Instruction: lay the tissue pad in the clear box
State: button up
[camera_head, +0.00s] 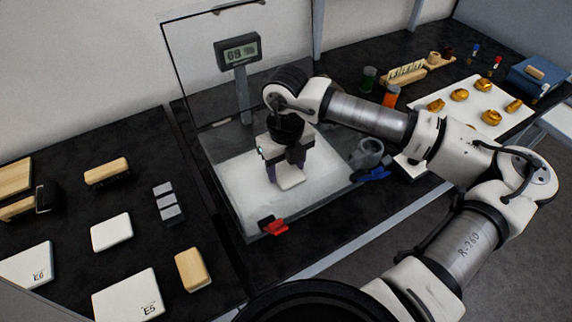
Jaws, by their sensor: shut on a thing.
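The clear box (228,200) stands in the middle of the bench, with a white floor inside and a tall transparent panel raised at its back. My gripper (286,176) points down inside the box's outline, over the white floor. It is shut on a small white piece that looks like the tissue pad (290,179). The pad shows between and below the fingers. I cannot tell whether it touches the box floor, as white lies against white. The gripper hides part of the floor behind it.
A red clip (273,227) sits at the box's front edge and a blue clip (372,175) at its right. A display (238,53) stands behind. White plates and wooden blocks lie left. Gold pieces lie on a white board (468,126) at right.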

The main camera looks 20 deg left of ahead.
aim_at(286, 170)
jog(key=o, duration=1)
jog(key=shift+c, duration=0.2)
jog(key=shift+r, duration=0.1)
jog(key=shift+r+p, duration=0.2)
jog(key=shift+p, duration=0.35)
jog(key=shift+w+r+b, duration=0.1)
jog(key=shift+r+b, duration=0.2)
jog(key=shift+r, duration=0.05)
notch_tip(286, 170, up, 11)
jog(key=b, duration=0.1)
jog(key=shift+b, duration=0.4)
